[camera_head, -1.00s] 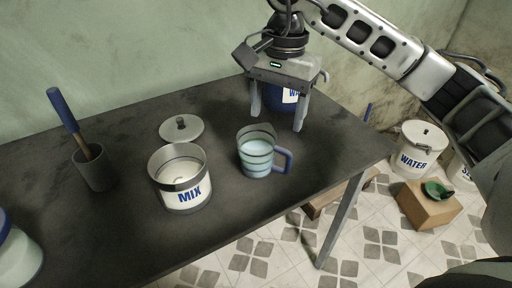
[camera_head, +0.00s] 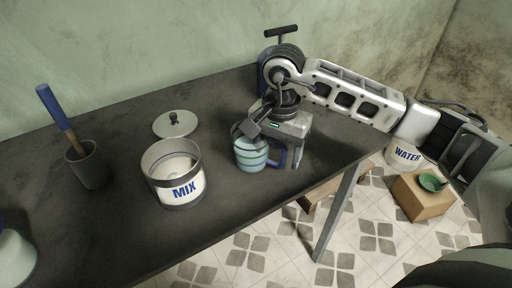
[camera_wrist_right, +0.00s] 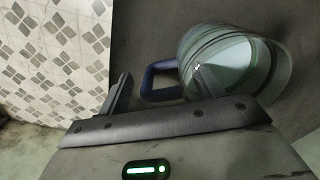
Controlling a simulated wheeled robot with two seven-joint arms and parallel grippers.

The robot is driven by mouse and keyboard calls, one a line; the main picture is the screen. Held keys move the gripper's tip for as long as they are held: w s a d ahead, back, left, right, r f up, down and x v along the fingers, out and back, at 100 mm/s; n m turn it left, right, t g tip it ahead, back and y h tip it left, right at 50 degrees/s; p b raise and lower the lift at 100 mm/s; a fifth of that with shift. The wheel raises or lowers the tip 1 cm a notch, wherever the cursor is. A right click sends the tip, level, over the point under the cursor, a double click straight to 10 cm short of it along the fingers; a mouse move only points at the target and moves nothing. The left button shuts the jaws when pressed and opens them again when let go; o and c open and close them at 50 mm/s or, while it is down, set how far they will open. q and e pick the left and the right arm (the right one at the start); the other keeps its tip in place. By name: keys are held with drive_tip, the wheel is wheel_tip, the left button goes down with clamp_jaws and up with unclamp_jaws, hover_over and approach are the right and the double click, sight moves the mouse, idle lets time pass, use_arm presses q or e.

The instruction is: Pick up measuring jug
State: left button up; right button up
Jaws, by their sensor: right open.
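The measuring jug (camera_head: 249,155) stands upright on the dark table, glassy with dark bands, a blue handle on its right and pale liquid inside. My right gripper (camera_head: 280,153) is open, pointing down over the jug's handle side and hiding part of the rim. In the right wrist view the jug (camera_wrist_right: 255,70) lies at the right, its handle (camera_wrist_right: 160,80) between the two fingers of the gripper (camera_wrist_right: 163,88). One finger is left of the handle; the other overlaps the jug's mouth. Whether the fingers touch the jug cannot be told. My left gripper is not in view.
A MIX pot (camera_head: 178,180) stands left of the jug, with a lid (camera_head: 175,125) behind it. A grey cup (camera_head: 90,168) holds a blue-handled tool. The table's (camera_head: 235,205) front area is clear. A WATER bucket (camera_head: 404,156) and a box (camera_head: 420,200) are on the floor.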

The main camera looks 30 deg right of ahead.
drive_tip(key=shift+f, duration=1.1)
drive_tip(key=c, duration=1.3)
drive_tip(key=shift+r, duration=0.2)
